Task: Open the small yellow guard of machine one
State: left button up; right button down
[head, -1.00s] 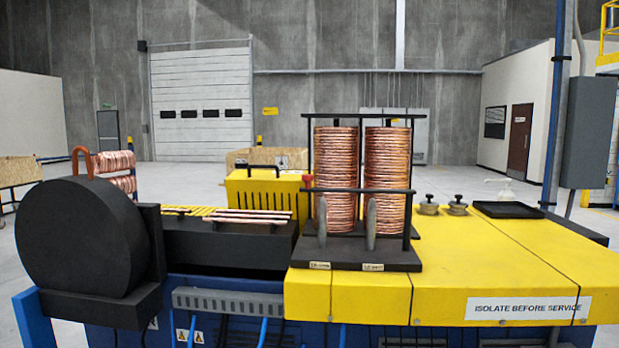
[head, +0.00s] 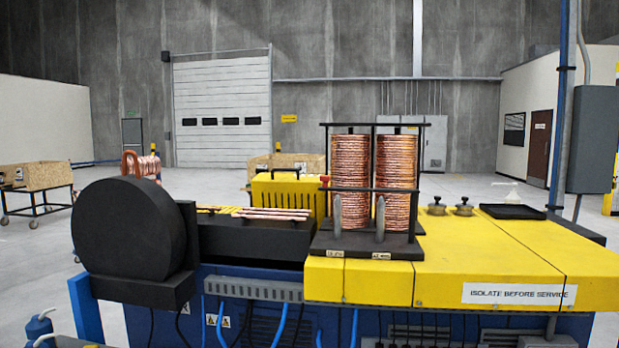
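A yellow and blue machine (head: 520,255) with a long black bed stands across the lower part of the head view. A small yellow box-shaped guard (head: 290,202) with a black handle (head: 278,172) on top and dark slots in its front sits behind the bed, left of the copper coils. It looks closed, resting low on the machine; its lower part is hidden behind the bed. A red knob (head: 324,182) shows at its right edge. Whether this is machine one cannot be read. Neither of my grippers is in view.
Two tall copper coils (head: 350,180) stand in a black rack right of the guard. A large black drum (head: 128,240) is at the left end. Copper tubes (head: 270,214) lie on the bed. A wooden crate (head: 35,176) on a trolley stands left, with open floor around it.

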aim_at(297, 191)
jog(key=u, duration=0.05)
jog(key=i, duration=0.9)
jog(key=z, duration=0.2)
jog(key=k, duration=0.85)
jog(key=u, duration=0.2)
jog(key=i, duration=0.85)
